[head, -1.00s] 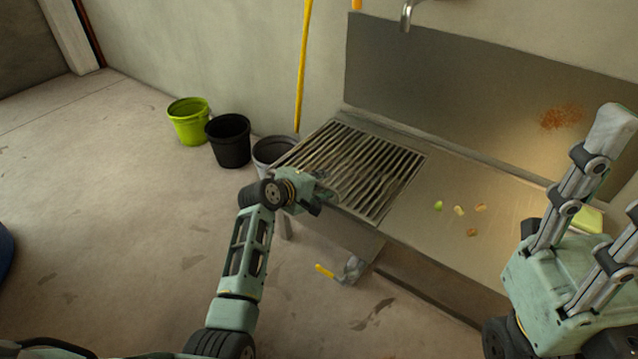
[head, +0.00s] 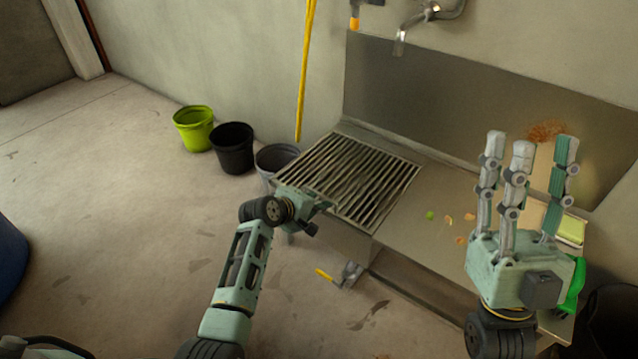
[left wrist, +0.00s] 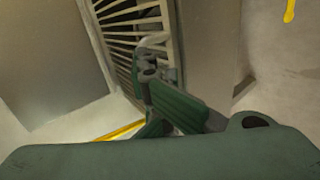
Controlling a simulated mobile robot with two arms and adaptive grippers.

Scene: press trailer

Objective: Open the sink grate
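The sink grate (head: 362,175), a panel of dark parallel metal bars, lies over the basin at the left end of the steel sink (head: 405,225) and looks flat. My left gripper (head: 318,208) is at the grate's near left edge, its fingers mostly hidden by its own body. In the left wrist view, a finger of the left gripper (left wrist: 152,60) reaches to the bars of the grate (left wrist: 125,22). Whether it grips a bar is unclear. My right gripper (head: 527,165) is open and empty, its fingers pointing up, in front of the sink's right side.
Small food scraps (head: 459,240) lie on the steel counter. A green-yellow sponge-like block (head: 570,231) is at its right end. A tap (head: 402,38) hangs above. A lime bucket (head: 193,130), black bucket (head: 233,150) and grey bucket (head: 272,160) stand left. A yellow-handled valve (head: 326,275) sits below.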

